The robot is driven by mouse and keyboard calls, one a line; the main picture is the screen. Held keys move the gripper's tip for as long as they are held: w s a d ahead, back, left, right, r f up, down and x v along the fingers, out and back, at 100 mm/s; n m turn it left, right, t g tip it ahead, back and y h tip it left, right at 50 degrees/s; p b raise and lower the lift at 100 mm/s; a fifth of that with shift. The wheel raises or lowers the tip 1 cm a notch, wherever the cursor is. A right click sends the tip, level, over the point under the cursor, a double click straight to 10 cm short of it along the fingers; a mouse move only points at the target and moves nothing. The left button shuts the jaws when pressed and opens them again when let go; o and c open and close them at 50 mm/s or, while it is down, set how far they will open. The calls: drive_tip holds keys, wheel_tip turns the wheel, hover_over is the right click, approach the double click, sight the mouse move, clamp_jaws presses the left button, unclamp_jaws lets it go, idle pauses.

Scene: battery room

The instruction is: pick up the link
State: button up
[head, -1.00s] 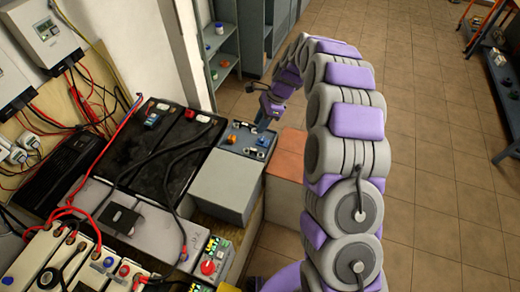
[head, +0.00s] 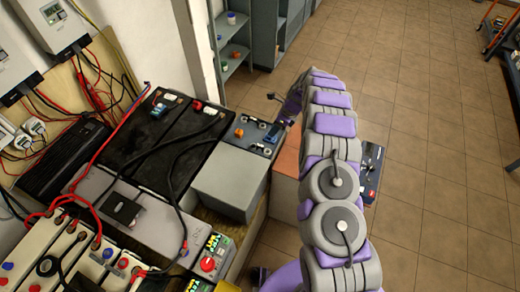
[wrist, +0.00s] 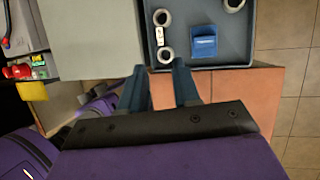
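In the wrist view a link (wrist: 159,36), a short pale bar with a ring at each end, lies in a dark grey tray (wrist: 225,63) near its left edge. My gripper (wrist: 158,72) is open, its two blue-grey fingers apart, with nothing seen between them. The fingertips show just below the link's lower ring, at the tray's near edge; I cannot tell their height above it. The tray (head: 257,126) also shows in the head view, where my arm hides my gripper.
A blue block (wrist: 204,41) lies right of the link, with another ring-ended part (wrist: 234,4) at the top edge. A light grey box (wrist: 88,38) stands left of the tray and an orange-brown box (wrist: 238,92) below it. Batteries with cables (head: 165,140) fill the left.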

drive_tip(key=b+x, duration=0.1)
drive_tip(key=x, duration=0.3)
drive_tip(key=b+x, duration=0.1)
drive_tip(key=x, duration=0.3)
drive_tip(key=b+x, duration=0.1)
drive_tip(key=x, duration=0.3)
drive_tip(key=shift+d+f, duration=0.15)
drive_tip(key=shift+f, duration=0.3)
drive_tip(key=shift+r, duration=0.1)
clamp_jaws()
